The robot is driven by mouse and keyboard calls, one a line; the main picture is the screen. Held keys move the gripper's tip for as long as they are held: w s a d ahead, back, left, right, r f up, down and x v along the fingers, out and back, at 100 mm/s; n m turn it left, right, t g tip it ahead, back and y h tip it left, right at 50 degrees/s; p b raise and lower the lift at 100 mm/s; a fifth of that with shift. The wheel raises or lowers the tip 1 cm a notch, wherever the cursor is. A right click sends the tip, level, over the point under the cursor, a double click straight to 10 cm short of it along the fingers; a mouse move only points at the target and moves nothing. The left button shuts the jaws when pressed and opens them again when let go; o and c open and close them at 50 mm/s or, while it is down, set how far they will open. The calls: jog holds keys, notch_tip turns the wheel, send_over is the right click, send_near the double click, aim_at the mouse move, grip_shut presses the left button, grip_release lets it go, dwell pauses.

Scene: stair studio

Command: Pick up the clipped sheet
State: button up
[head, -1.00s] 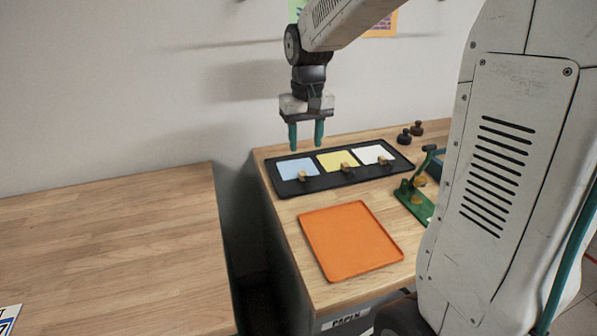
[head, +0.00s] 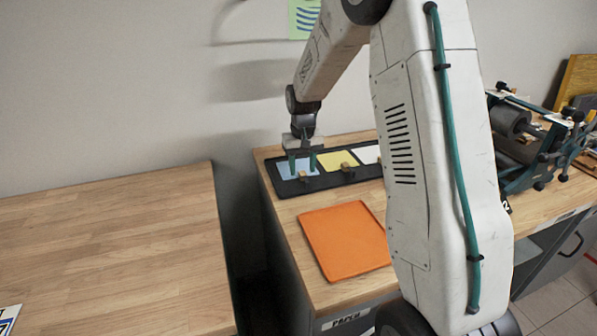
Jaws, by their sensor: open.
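A black tray (head: 325,182) on the wooden counter holds three sheets in a row: a blue sheet (head: 285,168), a yellow sheet (head: 335,158) and a white sheet (head: 365,155). Small tan clips sit at the front edges of the sheets; one clip (head: 304,177) is at the blue sheet and another clip (head: 346,167) is at the yellow one. My gripper (head: 302,172) points down with its teal fingers open, low over the blue sheet near its clip. I cannot tell whether the fingertips touch it. My arm hides the tray's right end.
An orange tray (head: 345,240) lies empty in front of the black tray. A press with a roller (head: 520,130) stands on the right. The wooden table (head: 110,250) on the left is mostly bare, with a gap between it and the counter.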

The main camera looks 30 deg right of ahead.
jog(key=shift+f, duration=0.75)
grip_shut()
jog(key=shift+r, duration=0.1)
